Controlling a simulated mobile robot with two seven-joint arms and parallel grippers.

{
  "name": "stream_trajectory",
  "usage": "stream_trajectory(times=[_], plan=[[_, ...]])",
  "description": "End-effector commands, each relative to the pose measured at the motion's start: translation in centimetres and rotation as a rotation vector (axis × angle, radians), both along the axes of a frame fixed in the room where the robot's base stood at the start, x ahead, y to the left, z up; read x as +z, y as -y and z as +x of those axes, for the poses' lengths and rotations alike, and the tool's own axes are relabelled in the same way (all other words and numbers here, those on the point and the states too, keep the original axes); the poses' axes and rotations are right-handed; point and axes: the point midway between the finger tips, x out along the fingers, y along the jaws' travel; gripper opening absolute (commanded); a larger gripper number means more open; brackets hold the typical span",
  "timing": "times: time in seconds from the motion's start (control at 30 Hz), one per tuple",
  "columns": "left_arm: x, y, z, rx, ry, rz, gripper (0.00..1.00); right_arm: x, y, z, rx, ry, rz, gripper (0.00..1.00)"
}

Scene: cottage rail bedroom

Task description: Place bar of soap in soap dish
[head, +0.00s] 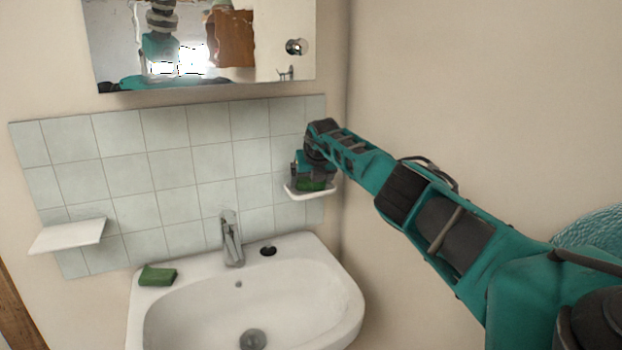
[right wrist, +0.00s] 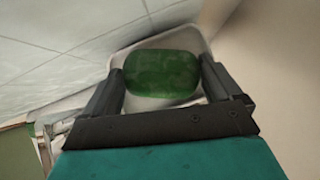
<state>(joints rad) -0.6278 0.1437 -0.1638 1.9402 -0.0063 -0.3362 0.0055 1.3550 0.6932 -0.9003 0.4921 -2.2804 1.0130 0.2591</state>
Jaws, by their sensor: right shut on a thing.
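A dark green bar of soap (right wrist: 162,74) is between the two fingers of my right gripper (right wrist: 165,85), which is shut on it. In the head view the soap (head: 311,185) is over the small white soap dish (head: 296,194) on the tiled wall at the right of the sink. The dish rim (right wrist: 195,40) shows around the soap in the right wrist view. I cannot tell whether the soap touches the dish. My right gripper (head: 312,176) points down at the dish. My left gripper is not in view.
A white sink (head: 310,273) with a metal faucet (head: 231,238) is below. A green block (head: 158,276) lies on its left rim. A white shelf (head: 68,236) is on the left wall tiles. A mirror (head: 270,45) hangs above, and a bare wall (head: 480,90) is close at right.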

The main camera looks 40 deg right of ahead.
Motion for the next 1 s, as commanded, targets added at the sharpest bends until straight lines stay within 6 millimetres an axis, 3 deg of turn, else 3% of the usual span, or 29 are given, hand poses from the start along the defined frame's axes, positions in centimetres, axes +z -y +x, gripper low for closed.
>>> stream_trajectory(times=[0.43,0.47,0.53,1.0], plan=[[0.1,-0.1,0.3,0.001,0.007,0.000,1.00,-0.5,0.2,0.2,0.000,0.005,0.000,0.54],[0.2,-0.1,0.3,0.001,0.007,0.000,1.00,-0.4,0.2,0.2,0.000,0.005,0.000,0.94],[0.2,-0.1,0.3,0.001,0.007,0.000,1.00,-0.4,0.2,0.2,0.000,0.005,0.000,1.00],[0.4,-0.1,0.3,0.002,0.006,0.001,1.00,0.7,0.0,-0.2,0.002,0.006,-0.001,1.00]])
